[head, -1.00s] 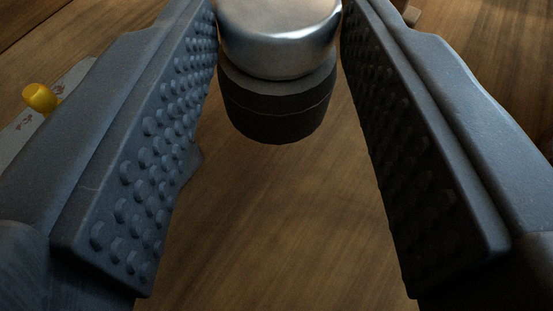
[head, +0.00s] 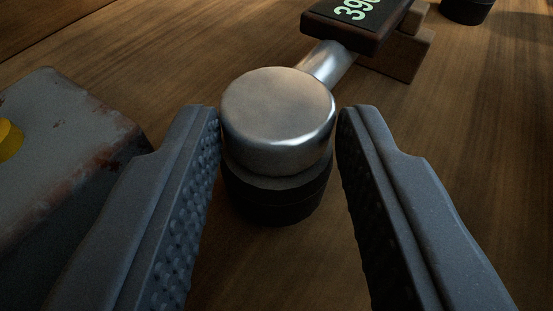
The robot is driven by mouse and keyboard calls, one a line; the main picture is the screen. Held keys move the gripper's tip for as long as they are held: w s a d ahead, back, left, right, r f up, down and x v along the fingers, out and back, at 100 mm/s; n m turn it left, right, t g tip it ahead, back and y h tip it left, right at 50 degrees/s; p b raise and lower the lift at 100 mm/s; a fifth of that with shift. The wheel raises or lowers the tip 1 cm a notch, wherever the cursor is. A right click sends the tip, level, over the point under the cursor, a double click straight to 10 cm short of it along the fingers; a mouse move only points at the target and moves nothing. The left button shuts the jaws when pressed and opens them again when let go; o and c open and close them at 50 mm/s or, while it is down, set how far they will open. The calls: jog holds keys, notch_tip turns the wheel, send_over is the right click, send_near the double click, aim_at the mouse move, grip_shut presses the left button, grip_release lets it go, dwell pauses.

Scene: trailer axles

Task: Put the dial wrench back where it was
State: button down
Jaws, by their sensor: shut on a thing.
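The dial wrench has a round, shiny metal head (head: 277,115) above a black round base (head: 279,200). Its metal shaft (head: 328,65) runs back to a dark display housing (head: 352,22) with green digits starting "39"; the rest of the reading is cut off. My gripper (head: 280,125) has one finger on each side of the metal head and is shut on it. The housing's far end is outside the view.
A brown block (head: 398,57) sits beside and under the display housing. A grey, rust-marked metal box (head: 65,165) with a yellow part (head: 8,140) stands at the left. A black cylinder (head: 467,10) is at the top right. Bare wood surface (head: 480,130) lies to the right.

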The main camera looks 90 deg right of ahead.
jog(key=shift+s+f+b, duration=0.25)
jog(key=shift+f+b, duration=0.4)
jog(key=shift+b, duration=0.25)
jog(key=c, duration=1.1)
grip_release()
jog(key=shift+o, duration=0.7)
jog(key=shift+f, duration=0.2)
jog(key=shift+r, duration=0.1)
jog(key=r+p, duration=0.1)
jog(key=p, duration=0.1)
jog(key=shift+r+p, duration=0.1)
jog(key=shift+p, duration=0.3)
jog(key=v, duration=1.2)
jog(key=shift+w+r, duration=0.25)
jog(key=shift+r, duration=0.1)
